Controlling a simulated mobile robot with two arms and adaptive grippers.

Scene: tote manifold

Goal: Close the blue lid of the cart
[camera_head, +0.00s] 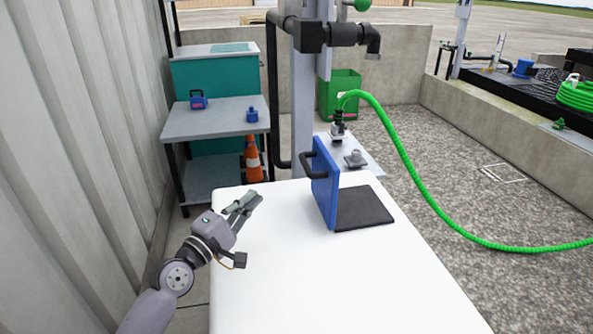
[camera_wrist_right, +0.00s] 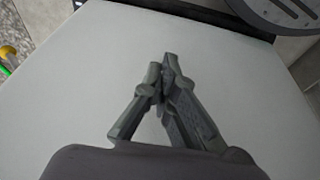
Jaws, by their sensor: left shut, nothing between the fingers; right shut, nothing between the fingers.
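The blue lid (camera_head: 325,183) stands upright, open, on the white top of the cart (camera_head: 262,262) in the head view. A black handle (camera_head: 309,165) is on its left face. A dark opening or panel (camera_head: 362,208) lies flat to the right of the lid. My right gripper (camera_wrist_right: 168,72) is shut and empty in the right wrist view, above a plain white surface. The lid does not show in that view.
A grey shelf unit (camera_head: 215,120) with small blue items and an orange cone (camera_head: 252,160) stands behind left. A post with black pipes (camera_head: 303,90) rises behind the cart. A green hose (camera_head: 405,165) curves along the right. The near white top is clear.

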